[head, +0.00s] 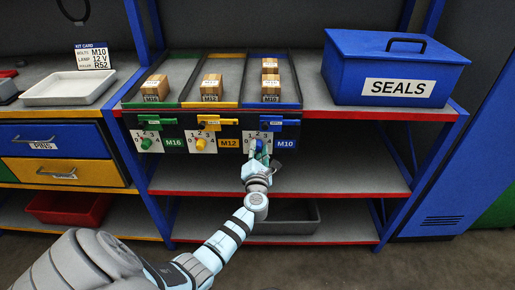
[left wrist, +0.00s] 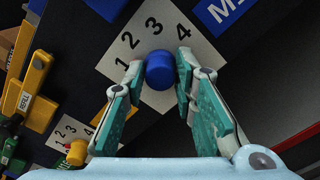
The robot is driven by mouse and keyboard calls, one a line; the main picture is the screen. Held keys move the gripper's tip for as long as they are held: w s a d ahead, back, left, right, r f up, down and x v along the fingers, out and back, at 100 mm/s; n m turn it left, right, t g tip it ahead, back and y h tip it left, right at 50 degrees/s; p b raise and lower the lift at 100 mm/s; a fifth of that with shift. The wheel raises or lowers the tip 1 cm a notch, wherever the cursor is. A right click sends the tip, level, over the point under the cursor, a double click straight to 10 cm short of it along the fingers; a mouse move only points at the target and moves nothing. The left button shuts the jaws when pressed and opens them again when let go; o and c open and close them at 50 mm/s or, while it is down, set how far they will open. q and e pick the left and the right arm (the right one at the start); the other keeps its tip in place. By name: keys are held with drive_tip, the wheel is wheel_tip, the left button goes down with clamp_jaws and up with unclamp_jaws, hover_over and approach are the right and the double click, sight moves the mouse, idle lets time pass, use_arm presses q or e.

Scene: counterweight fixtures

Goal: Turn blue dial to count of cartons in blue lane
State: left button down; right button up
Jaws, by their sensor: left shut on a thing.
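The blue dial (head: 259,145) sits on a white number plate on the shelf front, beside the blue M10 label (head: 286,143). My left gripper (head: 259,154) has its fingers around the dial. In the left wrist view, the round blue dial (left wrist: 159,70) lies between the teal fingers (left wrist: 160,63), with 1, 2, 3 and 4 visible around it. The dial's pointer cannot be made out. The blue lane (head: 290,90) holds two wooden cartons, a rear one (head: 270,65) and a front one (head: 270,82). My right gripper is out of view.
A green dial (head: 146,142) and a yellow dial (head: 200,143) sit left of the blue one. Their lanes each hold one carton. A blue lever (head: 262,125) is just above the blue dial. A blue SEALS box (head: 350,65) stands on the right.

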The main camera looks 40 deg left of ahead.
use_arm(q)
drive_tip(key=m+p, duration=0.2)
drive_tip(key=m, duration=0.1)
drive_tip(key=shift+r, duration=0.1)
drive_tip(key=shift+m+p, duration=1)
drive_tip(key=shift+m, duration=0.7)
drive_tip(key=shift+f, duration=0.2)
drive_tip(key=c, duration=1.3)
unclamp_jaws()
drive_tip(key=v, duration=1.2)
drive_tip(key=shift+d, duration=0.1)
